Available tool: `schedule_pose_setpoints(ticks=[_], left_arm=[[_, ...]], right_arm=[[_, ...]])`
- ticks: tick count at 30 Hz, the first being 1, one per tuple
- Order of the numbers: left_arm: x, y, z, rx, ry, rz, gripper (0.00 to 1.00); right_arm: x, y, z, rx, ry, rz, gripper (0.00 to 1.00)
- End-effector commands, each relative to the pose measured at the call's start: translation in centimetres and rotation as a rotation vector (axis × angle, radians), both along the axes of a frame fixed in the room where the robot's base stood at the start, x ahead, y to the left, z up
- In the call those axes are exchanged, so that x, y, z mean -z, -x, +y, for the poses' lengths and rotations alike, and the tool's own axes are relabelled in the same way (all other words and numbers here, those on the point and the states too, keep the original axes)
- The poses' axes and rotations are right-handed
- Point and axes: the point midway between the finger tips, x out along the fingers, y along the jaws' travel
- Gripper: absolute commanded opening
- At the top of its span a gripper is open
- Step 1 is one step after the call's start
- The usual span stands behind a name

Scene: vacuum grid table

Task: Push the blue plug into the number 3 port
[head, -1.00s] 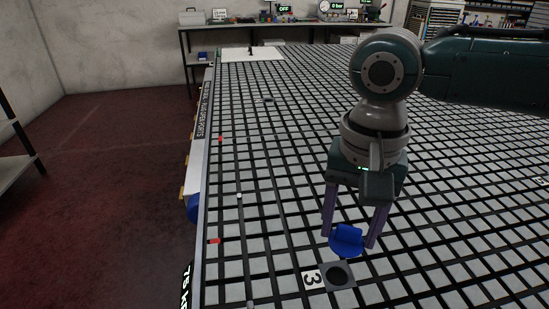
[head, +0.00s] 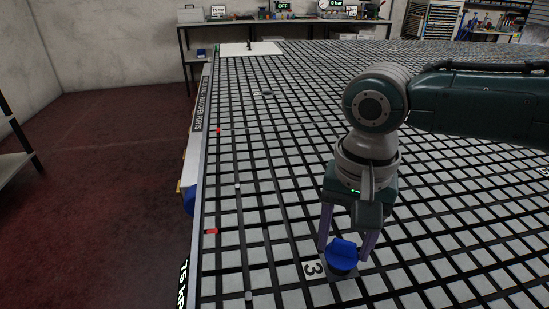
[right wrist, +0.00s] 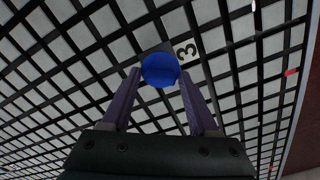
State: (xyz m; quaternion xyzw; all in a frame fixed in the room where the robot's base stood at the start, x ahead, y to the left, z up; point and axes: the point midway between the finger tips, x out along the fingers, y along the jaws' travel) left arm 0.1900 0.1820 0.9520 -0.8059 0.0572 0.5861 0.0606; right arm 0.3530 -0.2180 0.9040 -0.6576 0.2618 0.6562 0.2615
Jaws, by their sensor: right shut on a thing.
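The blue plug (head: 343,248) is held between the two purple fingers of my right gripper (head: 343,254). It is directly above or at the mouth of the number 3 port (head: 345,276), whose opening is mostly hidden behind it. How deep it sits, if at all, I cannot tell. The number 3 label (head: 314,269) is just left of the port. In the right wrist view, the round blue top of the plug (right wrist: 160,69) is at the fingertips, with the label (right wrist: 187,50) beside it. My left gripper is not in view.
The black-gridded table (head: 270,180) is largely clear around the port. Small red markers (head: 211,231) lie near its left edge. A white plate (head: 250,48) is at the far left corner. A workbench (head: 290,22) stands against the back wall.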

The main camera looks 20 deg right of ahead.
Motion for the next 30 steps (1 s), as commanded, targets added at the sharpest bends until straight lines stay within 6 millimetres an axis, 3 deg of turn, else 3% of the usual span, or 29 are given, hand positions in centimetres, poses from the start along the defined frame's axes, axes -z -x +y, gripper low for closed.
schedule_pose_setpoints(ticks=[30], left_arm=[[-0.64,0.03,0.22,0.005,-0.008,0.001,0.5]], right_arm=[[0.18,0.04,0.01,0.0,0.0,0.001,0.07]])
